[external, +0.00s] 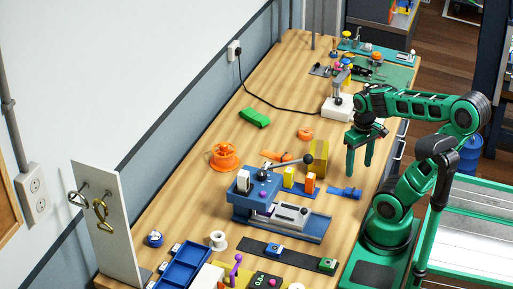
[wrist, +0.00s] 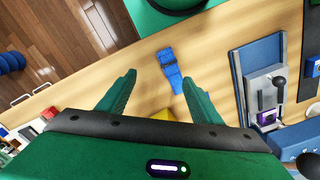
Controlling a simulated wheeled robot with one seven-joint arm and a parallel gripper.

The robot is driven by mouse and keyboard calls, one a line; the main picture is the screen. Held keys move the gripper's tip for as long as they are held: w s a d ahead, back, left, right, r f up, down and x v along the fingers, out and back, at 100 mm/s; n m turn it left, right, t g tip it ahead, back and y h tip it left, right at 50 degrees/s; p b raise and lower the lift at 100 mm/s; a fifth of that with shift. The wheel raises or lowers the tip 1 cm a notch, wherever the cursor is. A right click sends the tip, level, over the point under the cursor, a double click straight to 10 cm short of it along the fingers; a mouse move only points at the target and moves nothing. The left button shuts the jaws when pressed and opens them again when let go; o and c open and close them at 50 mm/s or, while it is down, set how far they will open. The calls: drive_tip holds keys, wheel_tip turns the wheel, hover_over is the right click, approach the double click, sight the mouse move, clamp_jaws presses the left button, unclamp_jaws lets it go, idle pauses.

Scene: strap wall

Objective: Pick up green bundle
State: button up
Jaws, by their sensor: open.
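The green bundle (external: 255,117) lies flat on the wooden table toward the wall, in the external view. It looks like a short, bright green folded strap. My gripper (external: 359,170) is open and empty, pointing down above the right side of the table, well to the right of the bundle and apart from it. In the wrist view the two green fingers of my gripper (wrist: 156,84) are spread with nothing held between them. The green bundle does not show in the wrist view.
A yellow block (external: 319,160) stands left of my gripper. A blue strap (external: 345,193) lies below it. A black cable (external: 265,98) runs behind the green bundle. Bare table surrounds the bundle.

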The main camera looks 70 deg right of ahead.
drive_tip(key=w+d+r+n+t+h, duration=0.15)
drive_tip(key=w+d+t, duration=0.4)
drive_tip(key=w, duration=0.75)
drive_tip(key=w+d+r+t+h, duration=0.1)
drive_tip(key=w+d+t+h, duration=0.15)
drive_tip(key=w+d, duration=0.85)
drive_tip(key=w+d+r+t+h, duration=0.1)
drive_tip(key=w+d+t, duration=0.35)
drive_tip(key=w, duration=1.05)
approach(256, 115)
drive_tip(key=shift+w+a, duration=0.25)
drive_tip(key=shift+w, duration=0.2)
drive_tip(key=shift+w+f, duration=0.2)
drive_tip(key=shift+h, duration=0.3)
drive_tip(key=shift+d+x, duration=0.1)
drive_tip(key=shift+x, duration=2.5)
drive_tip(key=shift+d+x, duration=0.15)
drive_tip(key=shift+x, duration=2.45)
drive_tip(key=shift+s, duration=0.2)
drive_tip(key=c, duration=1.2)
